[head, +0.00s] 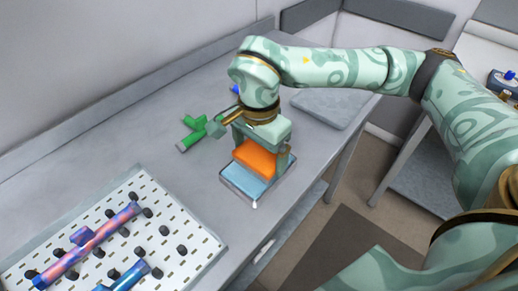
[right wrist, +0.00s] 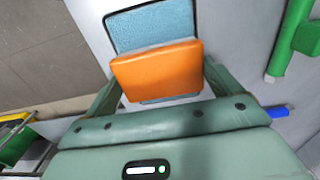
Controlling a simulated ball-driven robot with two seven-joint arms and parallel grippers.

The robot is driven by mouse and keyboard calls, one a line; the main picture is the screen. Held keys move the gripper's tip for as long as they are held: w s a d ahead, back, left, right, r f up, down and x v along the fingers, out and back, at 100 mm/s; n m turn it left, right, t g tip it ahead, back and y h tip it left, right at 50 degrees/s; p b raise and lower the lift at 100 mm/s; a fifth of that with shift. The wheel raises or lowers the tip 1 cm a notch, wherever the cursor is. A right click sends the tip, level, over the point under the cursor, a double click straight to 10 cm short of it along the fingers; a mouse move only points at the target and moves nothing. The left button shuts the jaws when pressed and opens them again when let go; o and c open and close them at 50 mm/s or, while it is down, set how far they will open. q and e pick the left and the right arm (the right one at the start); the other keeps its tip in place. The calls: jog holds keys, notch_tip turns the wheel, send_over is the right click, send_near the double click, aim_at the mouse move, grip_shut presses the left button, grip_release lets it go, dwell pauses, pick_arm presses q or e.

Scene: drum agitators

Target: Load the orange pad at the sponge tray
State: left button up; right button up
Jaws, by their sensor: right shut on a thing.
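My right gripper (head: 262,158) is shut on the orange pad (head: 255,160), with one finger at each side of it. The pad is over the far part of a light-blue sponge (head: 244,180) that lies in a shallow grey tray (head: 254,203) on the bench. In the right wrist view the orange pad (right wrist: 157,68) sits between my gripper's fingers (right wrist: 160,80) and covers the middle of the blue sponge (right wrist: 150,25). I cannot tell whether the pad touches the sponge. My left gripper is not in view.
A green pipe-like piece (head: 190,142) lies on the bench left of my right gripper. A white perforated board (head: 185,235) with dark pegs holds a pink-purple tube (head: 85,246) and a blue tube (head: 128,276) at lower left. A flat grey slab (head: 330,108) lies behind.

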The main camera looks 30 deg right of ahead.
aim_at(259, 155)
jog(key=shift+r+p, duration=2.85)
jog(key=shift+r, duration=0.7)
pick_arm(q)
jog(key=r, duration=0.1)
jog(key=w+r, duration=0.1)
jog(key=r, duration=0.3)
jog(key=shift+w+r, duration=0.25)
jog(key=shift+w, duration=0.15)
pick_arm(e)
jog(key=shift+f, duration=0.1)
